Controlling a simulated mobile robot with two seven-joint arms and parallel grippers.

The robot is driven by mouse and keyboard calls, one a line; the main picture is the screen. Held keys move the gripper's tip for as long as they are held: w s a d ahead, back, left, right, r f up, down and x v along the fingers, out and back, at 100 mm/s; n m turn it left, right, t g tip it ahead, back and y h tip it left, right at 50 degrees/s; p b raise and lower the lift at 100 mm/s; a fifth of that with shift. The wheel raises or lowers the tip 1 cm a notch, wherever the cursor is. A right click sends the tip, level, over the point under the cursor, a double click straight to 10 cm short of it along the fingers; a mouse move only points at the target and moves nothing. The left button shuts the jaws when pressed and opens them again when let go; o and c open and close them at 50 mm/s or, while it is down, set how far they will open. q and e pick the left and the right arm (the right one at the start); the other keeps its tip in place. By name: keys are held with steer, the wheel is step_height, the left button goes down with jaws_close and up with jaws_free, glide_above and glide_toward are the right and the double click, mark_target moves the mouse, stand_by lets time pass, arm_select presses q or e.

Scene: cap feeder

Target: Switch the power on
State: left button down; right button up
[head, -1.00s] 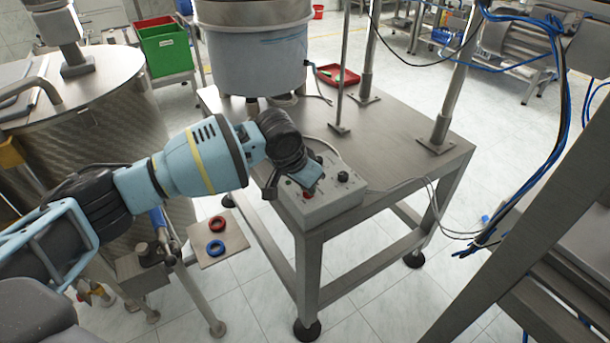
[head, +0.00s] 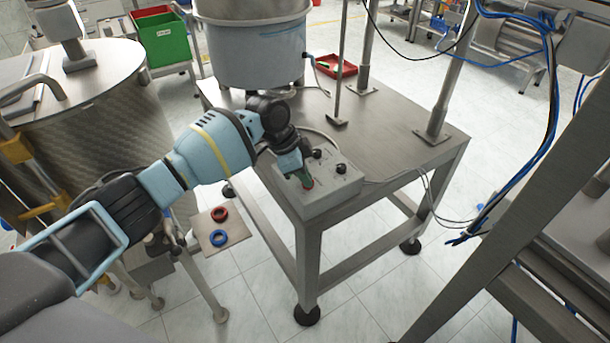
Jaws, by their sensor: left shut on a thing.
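The grey control box (head: 332,201) sits on the near corner of the steel table. Two black knobs, one (head: 316,153) behind and one (head: 341,168) to the right, stand on its top. A small switch (head: 308,184) with red and green showing is at the left part of the top, partly hidden by my gripper. My left gripper (head: 301,177) points down at this switch and is shut on it. The exact contact of the fingertips is too small to see. My right gripper is not in view.
A large grey feeder bowl (head: 252,50) stands on the steel table (head: 400,143) behind the box. A thin post (head: 345,70) rises behind the box. A small plate (head: 208,243) with a red and a blue ring is at lower left. Cables run right of the box.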

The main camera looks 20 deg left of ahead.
mark_target(293, 187)
arm_select(q)
steer(key=shift+m, duration=0.3)
steer(key=c, duration=1.5)
jaws_free()
steer(key=v, duration=0.7)
steer(key=shift+a+r+p, duration=0.15)
steer(key=shift+r+p, duration=0.15)
steer(key=shift+r, duration=0.05)
steer(key=shift+f, duration=0.1)
